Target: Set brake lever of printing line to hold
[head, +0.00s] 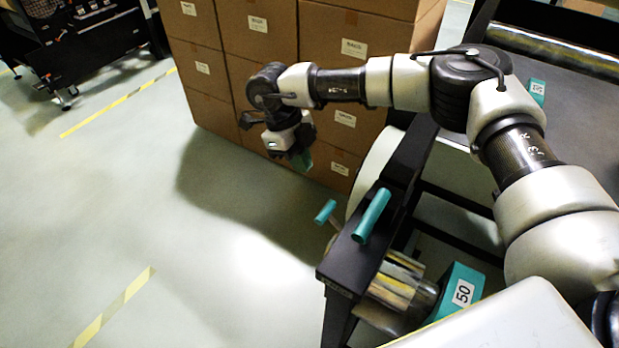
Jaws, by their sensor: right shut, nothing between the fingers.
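A black machine frame (345,262) stands at the lower middle right. Two teal handles show at its end: a larger one (372,215) on top of the frame and a smaller one (325,212) on a thin rod at its left side. I cannot tell for sure which is the brake lever, nor read its setting. My right gripper (303,161) is shut and empty. It points down in front of the boxes, above and left of both handles in the picture, apart from them. My left gripper is out of view.
Stacked cardboard boxes (262,40) stand behind my right gripper. A pale roll (375,165) sits in the frame. A teal block marked 50 (462,292) is below. Another dark machine (85,45) stands far left. The floor (200,230) at left is open, with yellow lines.

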